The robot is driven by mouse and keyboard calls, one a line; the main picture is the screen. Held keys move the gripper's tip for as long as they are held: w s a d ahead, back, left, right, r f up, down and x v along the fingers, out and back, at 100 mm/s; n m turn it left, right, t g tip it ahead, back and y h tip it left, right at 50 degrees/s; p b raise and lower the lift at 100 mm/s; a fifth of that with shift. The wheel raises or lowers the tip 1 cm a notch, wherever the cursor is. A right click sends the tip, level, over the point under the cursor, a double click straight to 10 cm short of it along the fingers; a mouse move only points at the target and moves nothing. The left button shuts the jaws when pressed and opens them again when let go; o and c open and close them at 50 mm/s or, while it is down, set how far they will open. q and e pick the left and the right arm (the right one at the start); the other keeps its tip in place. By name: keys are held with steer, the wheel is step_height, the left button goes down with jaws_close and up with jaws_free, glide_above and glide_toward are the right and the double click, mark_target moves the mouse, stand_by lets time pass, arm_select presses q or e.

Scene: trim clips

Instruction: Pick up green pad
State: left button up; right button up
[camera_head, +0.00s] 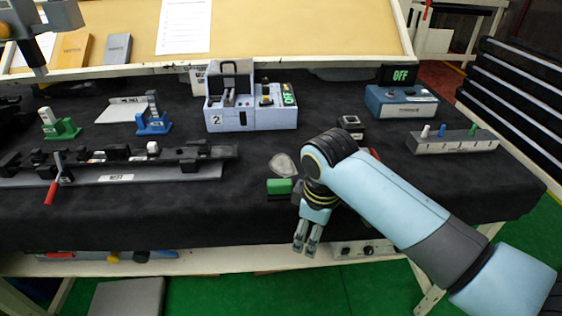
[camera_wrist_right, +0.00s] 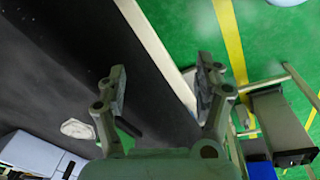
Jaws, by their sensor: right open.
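The green pad (camera_head: 279,186) is a small green block with a dark lower part. It rests on the black table cover near the front edge, left of my right wrist. My right gripper (camera_head: 306,247) points down beside the table's front edge, to the right of the pad and nearer to me. It is open and empty, with its fingers well apart in the right wrist view (camera_wrist_right: 160,80). There, a small dark piece with a green edge shows partly behind the left finger. At the upper left of the head view is a grey part of my left arm; its fingers are not clear.
A pale oval piece (camera_head: 282,165) lies just behind the pad. A long black fixture with a red handle (camera_head: 52,190) stands left. A blue-grey box marked 2 (camera_head: 250,115) stands behind. A blue OFF box (camera_head: 400,102) and a grey peg block (camera_head: 452,142) are at right.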

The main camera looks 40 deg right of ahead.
steer(key=w+r+n+p, duration=0.25)
steer(key=w+r, duration=0.45)
steer(key=r, duration=0.4)
step_height(320, 180, up, 2)
steer(key=n+g, duration=0.1)
steer(key=n, duration=0.2)
glide_above(280, 182)
steer(key=shift+s+d+b, duration=0.2)
steer(key=shift+d+b, duration=0.05)
steer(key=shift+b, duration=0.2)
steer(key=shift+w+d+f+y, duration=0.1)
steer(key=shift+w+f+y, duration=0.1)
steer(key=shift+w+y, duration=0.1)
step_height(280, 182, down, 5)
steer(key=shift+f, duration=0.1)
steer(key=f, duration=0.5)
steer(key=shift+a, duration=0.4)
arm_select(q)
step_height(280, 182, up, 4)
steer(key=shift+w+f, duration=0.1)
arm_select(e)
steer(key=shift+r, duration=0.1)
steer(key=c, duration=1.3)
steer(key=shift+o, duration=0.2)
